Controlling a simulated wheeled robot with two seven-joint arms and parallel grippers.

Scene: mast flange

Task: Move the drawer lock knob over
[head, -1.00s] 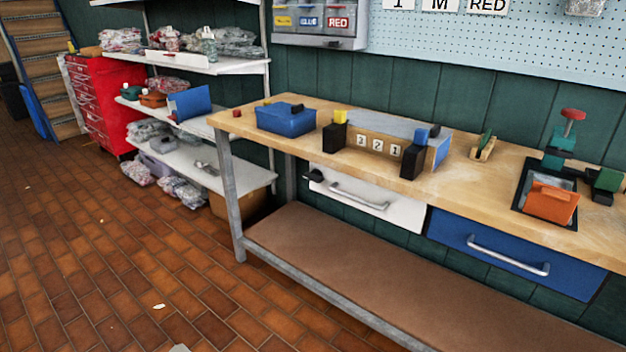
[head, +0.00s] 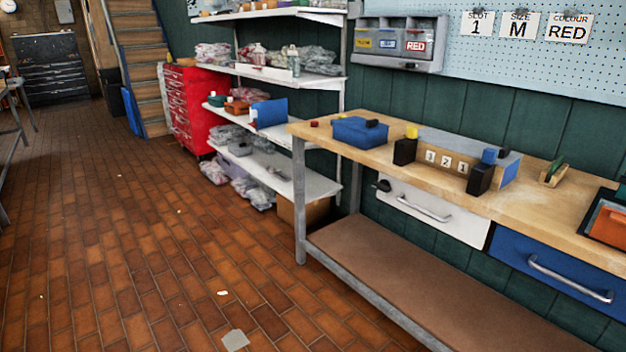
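The drawer lock knob (head: 382,185) is a small black knob at the left end of the white drawer front (head: 432,209), under the workbench top. The white drawer has a metal bar handle (head: 424,208) and looks shut. A blue drawer (head: 556,267) with its own bar handle is to its right and also looks shut. Neither of my grippers shows in the head view, and nothing touches the knob.
The workbench (head: 400,160) carries a blue box (head: 360,132), black blocks around a 3-2-1 number panel (head: 446,160) and an orange part (head: 608,226). A brown lower shelf (head: 400,285) is bare. Open tiled floor (head: 150,240) lies left. White shelves (head: 275,75) and a red cabinet (head: 190,110) stand behind.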

